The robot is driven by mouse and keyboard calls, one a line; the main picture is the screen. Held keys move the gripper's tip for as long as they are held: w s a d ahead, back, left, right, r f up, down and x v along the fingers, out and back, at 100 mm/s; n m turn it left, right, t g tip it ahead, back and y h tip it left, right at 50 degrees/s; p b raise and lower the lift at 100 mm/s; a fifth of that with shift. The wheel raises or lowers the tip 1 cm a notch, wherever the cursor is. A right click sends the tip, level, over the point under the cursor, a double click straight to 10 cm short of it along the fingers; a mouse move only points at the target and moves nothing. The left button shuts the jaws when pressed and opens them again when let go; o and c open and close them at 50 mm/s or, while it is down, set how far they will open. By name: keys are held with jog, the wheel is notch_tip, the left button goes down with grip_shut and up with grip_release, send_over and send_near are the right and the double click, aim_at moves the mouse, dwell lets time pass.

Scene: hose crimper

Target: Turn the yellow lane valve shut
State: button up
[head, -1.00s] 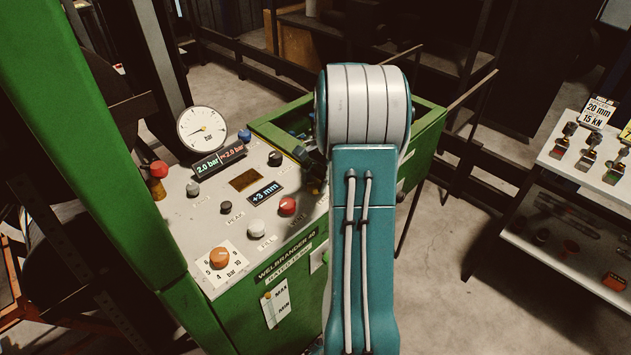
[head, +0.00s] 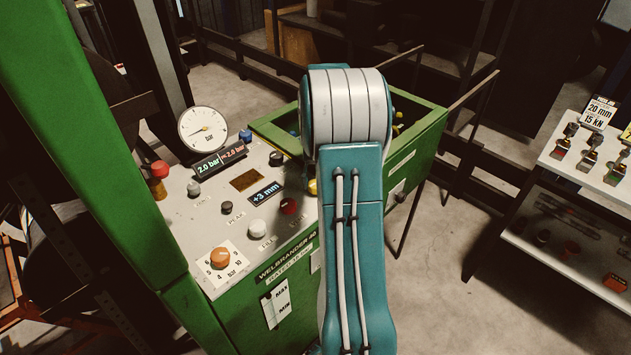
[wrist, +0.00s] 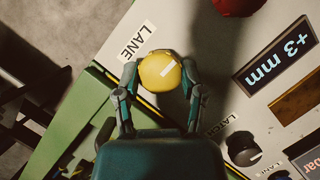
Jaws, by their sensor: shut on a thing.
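The yellow lane valve (wrist: 157,71) is a round knob with a white mark on its face, beside the "LANE" label (wrist: 137,42) in the wrist view. The mark slants up to the right. A small part of the yellow knob (head: 313,187) shows at the left edge of my arm in the head view. My gripper (wrist: 158,78) has one finger on each side of the knob and is shut on it. In the head view my arm hides the gripper and most of the knob.
The green machine's panel carries an orange knob (head: 220,258), a white knob (head: 257,227), a dark red knob (head: 289,206) and a black latch knob (wrist: 242,149) near the valve. A pressure gauge (head: 203,128) stands at the back. A tool shelf (head: 590,160) is at right.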

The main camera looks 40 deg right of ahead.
dwell(0.4)
jog(key=o, duration=1.1)
jog(key=shift+w, duration=0.1)
jog(key=shift+o, duration=0.2)
jog(key=v, duration=1.2)
jog(key=shift+f, duration=0.15)
